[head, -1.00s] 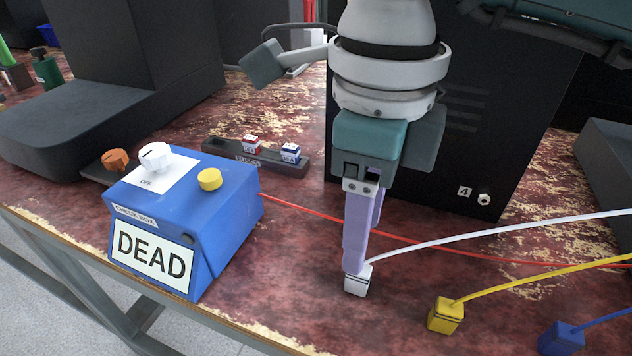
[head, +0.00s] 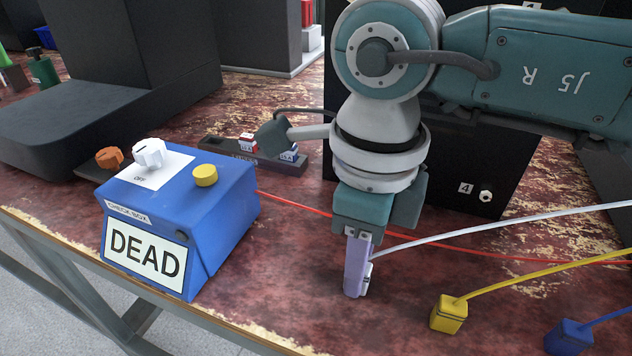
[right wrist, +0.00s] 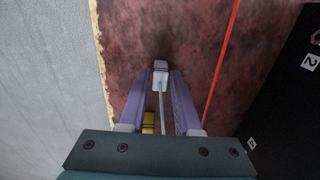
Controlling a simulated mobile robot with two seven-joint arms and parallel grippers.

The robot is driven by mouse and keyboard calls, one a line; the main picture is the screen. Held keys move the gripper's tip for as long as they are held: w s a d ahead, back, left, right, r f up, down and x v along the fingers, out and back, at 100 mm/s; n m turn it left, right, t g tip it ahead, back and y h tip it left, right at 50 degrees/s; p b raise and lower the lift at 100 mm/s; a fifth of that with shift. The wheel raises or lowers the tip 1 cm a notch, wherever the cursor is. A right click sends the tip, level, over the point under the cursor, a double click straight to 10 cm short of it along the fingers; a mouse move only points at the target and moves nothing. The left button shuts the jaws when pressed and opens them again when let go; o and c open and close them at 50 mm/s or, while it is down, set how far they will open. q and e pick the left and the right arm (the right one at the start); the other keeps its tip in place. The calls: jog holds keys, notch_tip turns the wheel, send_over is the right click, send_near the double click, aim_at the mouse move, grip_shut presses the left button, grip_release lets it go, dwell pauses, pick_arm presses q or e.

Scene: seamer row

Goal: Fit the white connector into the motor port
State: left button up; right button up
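The white connector (head: 368,275) stands on the worn red table, mostly hidden behind a finger in the head view. In the right wrist view it (right wrist: 160,72) is between the fingertips of my right gripper (right wrist: 160,82), which looks open, with a narrow gap on each side. My right gripper (head: 357,285) points down at the table in the head view. The white cable (head: 500,225) runs off to the right. A small round port (head: 486,197) shows beside the label 4 on the black housing. My left gripper is not in view.
A blue check box (head: 180,215) reading DEAD stands left of my gripper. A yellow connector (head: 448,314) and a blue connector (head: 568,336) lie to the right. A red cable (head: 300,207) crosses behind. A dark fuse rack (head: 222,152) stands farther back.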

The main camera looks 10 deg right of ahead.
grip_shut()
jog(key=shift+r, duration=0.1)
dwell(0.3)
